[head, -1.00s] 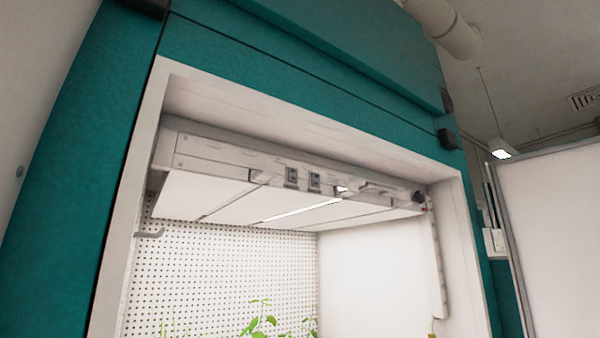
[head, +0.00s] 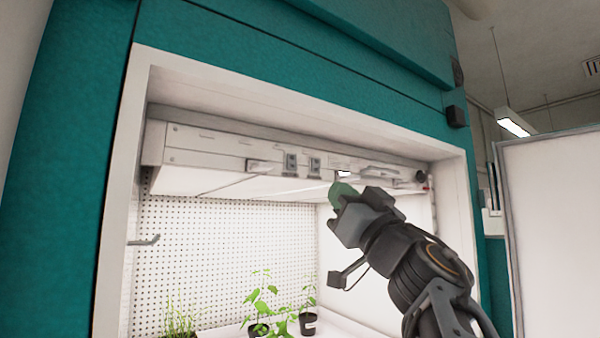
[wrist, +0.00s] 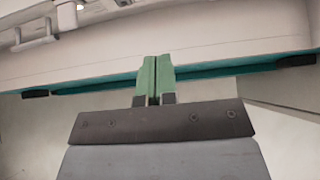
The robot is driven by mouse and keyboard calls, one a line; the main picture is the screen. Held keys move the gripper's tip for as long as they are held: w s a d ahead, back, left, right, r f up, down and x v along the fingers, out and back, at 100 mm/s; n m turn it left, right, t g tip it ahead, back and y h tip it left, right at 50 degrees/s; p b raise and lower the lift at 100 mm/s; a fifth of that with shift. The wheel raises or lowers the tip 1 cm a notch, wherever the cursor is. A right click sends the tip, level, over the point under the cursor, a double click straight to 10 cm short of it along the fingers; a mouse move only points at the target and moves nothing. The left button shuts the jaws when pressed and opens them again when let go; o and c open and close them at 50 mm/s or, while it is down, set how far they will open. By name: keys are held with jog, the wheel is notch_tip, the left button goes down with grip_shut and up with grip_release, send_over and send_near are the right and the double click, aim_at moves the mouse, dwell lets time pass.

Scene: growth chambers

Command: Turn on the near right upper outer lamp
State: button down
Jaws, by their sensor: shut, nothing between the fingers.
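A white lamp unit (head: 210,150) spans the top of the open chamber. Its front carries two dark switch-like fittings (head: 291,163), pale handle-like parts and a small bright spot (head: 344,173) right of them. I cannot tell which part belongs to the near right upper outer lamp. My gripper (head: 342,190) has green fingers, pressed together and empty in the wrist view (wrist: 155,80). In the head view it appears just below the bright spot; contact cannot be told.
The chamber has a teal outer frame (head: 85,150) and a perforated back wall (head: 220,250). Potted green plants (head: 262,300) stand inside below the lamp unit. A white panel (head: 555,230) stands to the right. The space left of my arm under the lamps looks free.

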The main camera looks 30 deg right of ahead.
aim_at(295, 165)
jog(key=p+x, duration=0.1)
jog(key=x, duration=0.3)
jog(key=w+f+p+x, duration=0.1)
jog(key=p+x, duration=0.1)
jog(key=x, duration=0.2)
jog(key=p+x, duration=0.1)
jog(key=x, duration=0.3)
jog(key=shift+w+f, duration=0.2)
jog(key=shift+f, duration=0.1)
jog(key=shift+w+a+h, duration=0.1)
jog(key=shift+w+h, duration=0.2)
jog(key=shift+w, duration=0.2)
